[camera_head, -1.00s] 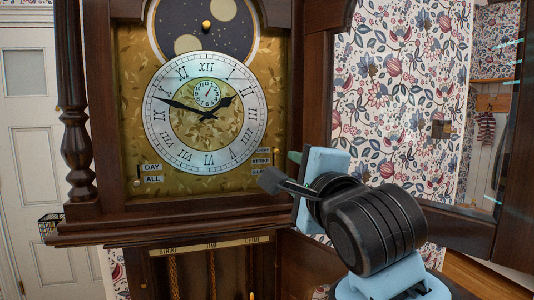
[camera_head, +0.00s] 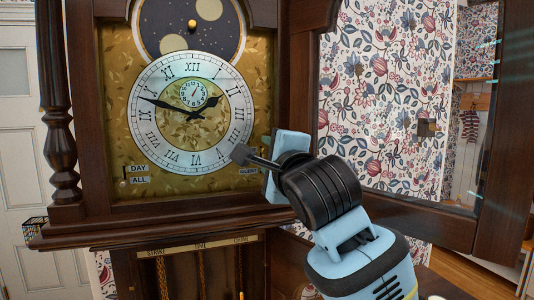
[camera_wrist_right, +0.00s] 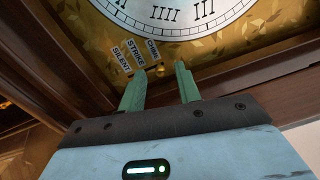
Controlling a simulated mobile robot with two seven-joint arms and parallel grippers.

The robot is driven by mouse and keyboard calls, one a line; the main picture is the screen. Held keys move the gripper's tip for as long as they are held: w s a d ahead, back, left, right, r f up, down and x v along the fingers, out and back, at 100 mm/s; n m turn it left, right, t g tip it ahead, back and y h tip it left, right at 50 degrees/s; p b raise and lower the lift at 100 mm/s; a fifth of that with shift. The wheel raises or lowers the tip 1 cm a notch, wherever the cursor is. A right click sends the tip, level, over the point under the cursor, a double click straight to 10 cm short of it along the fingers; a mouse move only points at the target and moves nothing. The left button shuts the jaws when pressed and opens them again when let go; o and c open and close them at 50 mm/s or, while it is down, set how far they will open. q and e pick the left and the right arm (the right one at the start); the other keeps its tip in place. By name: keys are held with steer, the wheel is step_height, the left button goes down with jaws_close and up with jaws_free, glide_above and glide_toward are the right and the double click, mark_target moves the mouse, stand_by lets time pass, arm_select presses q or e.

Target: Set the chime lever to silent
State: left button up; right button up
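The chime plates show at the dial's lower right in the right wrist view: the silent plate (camera_wrist_right: 121,61), the strike plate (camera_wrist_right: 137,53) and the chime plate (camera_wrist_right: 153,49). A small brass knob, seemingly the chime lever (camera_wrist_right: 160,71), sits just below the chime plate. My right gripper (camera_wrist_right: 162,74) is open, with its green fingers apart and the knob showing between their tips; I cannot tell if either touches it. My left gripper is not in view.
The clock dial (camera_head: 192,113) is above and left of my right gripper. A day/all plate (camera_head: 138,174) is at the dial's lower left. The dark wooden case ledge (camera_head: 150,225) runs below. The open glazed door (camera_head: 400,130) stands to the right of my arm.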

steer(key=shift+w+a, duration=0.1)
steer(key=shift+w, duration=0.4)
jaws_close()
